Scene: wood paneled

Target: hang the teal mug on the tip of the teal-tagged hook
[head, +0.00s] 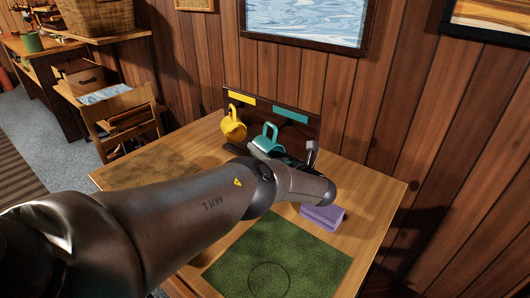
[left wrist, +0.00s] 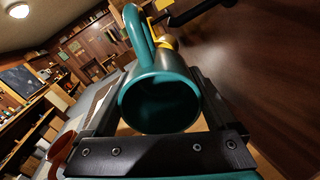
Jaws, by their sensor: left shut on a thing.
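The teal mug (head: 268,142) is at the back of the table, below the teal tag (head: 290,115) on the dark rack board (head: 300,131). My left gripper (head: 272,153) is shut on it; my own arm partly hides the jaws. In the left wrist view the teal mug (left wrist: 160,100) sits between the two fingers (left wrist: 158,92), its open mouth toward the camera and its handle toward the top. A dark hook (left wrist: 200,12) shows beyond it, apart from the handle in the picture. I cannot tell which tag that hook belongs to. My right gripper is not in view.
A yellow mug (head: 233,125) is at the rack's left, below the yellow tag (head: 242,98). A green mat (head: 300,255) covers the front. The table's right side is clear.

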